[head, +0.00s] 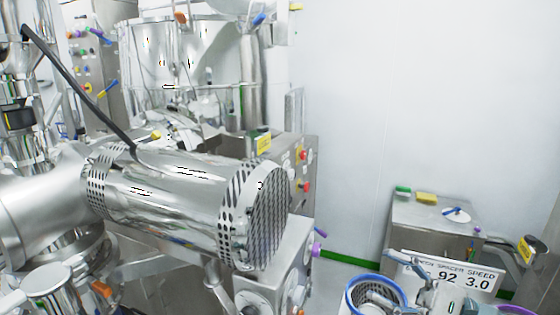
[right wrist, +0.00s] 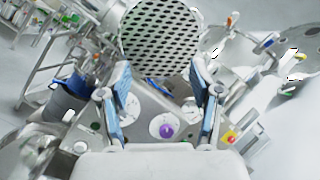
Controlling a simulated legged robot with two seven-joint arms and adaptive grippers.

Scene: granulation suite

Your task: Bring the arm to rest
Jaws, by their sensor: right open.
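My right gripper (head: 436,268) shows small at the bottom right of the head view, in front of a white sign with black figures. In the right wrist view my right gripper (right wrist: 161,78) has its two blue-padded fingers spread wide, with nothing held between them. Beyond the fingers is the round perforated end cover (right wrist: 160,38) of a motor. A steel panel with a purple knob (right wrist: 166,131) shows between and below the fingers. My left gripper is in neither view.
The large steel motor housing (head: 180,195) fills the left middle of the head view. A control box with red buttons (head: 303,172) stands behind it. A blue-rimmed bucket (head: 352,289) and a steel cabinet (head: 425,222) are at lower right. The white wall is bare.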

